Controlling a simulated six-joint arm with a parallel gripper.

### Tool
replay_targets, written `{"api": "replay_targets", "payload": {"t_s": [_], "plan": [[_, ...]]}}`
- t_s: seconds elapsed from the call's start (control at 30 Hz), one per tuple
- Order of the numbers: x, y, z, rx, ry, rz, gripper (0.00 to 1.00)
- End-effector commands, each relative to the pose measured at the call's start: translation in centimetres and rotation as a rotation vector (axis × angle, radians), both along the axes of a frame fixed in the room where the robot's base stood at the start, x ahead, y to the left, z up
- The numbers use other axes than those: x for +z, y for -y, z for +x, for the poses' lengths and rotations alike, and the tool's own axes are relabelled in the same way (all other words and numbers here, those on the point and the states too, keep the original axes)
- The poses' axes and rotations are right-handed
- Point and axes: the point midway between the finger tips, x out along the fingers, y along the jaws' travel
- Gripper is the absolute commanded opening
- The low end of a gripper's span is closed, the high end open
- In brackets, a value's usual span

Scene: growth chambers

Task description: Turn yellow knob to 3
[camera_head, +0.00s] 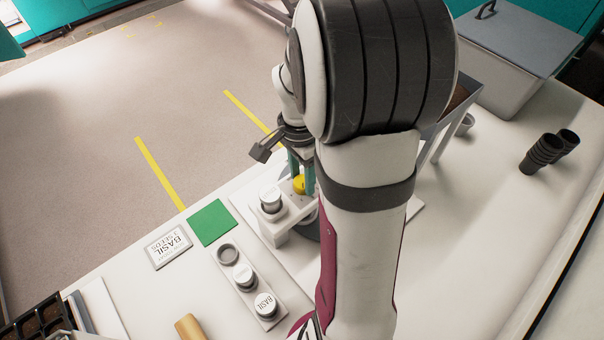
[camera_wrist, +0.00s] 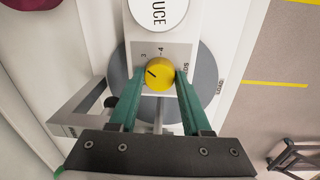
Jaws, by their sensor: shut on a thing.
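The yellow knob (camera_wrist: 159,74) sits on a white panel with small dark markings around it. In the wrist view its dark pointer line points to the upper left, toward the mark left of the "4". My gripper (camera_wrist: 158,82) has its two green fingers on either side of the knob and is shut on it. In the head view the knob (camera_head: 299,184) shows beside a green finger, partly hidden by my gripper (camera_head: 301,172) and my arm. The panel's numbers are too small to read fully.
A white-lidded jar (camera_head: 271,201) stands beside the knob.

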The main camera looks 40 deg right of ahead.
Motion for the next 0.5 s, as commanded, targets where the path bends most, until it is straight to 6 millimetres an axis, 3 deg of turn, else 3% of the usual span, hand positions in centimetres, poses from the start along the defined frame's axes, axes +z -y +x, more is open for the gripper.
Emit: {"api": "replay_targets", "payload": {"t_s": [0.5], "plan": [[0.02,0.04,-0.02,-0.130,0.000,0.000,0.00]]}}
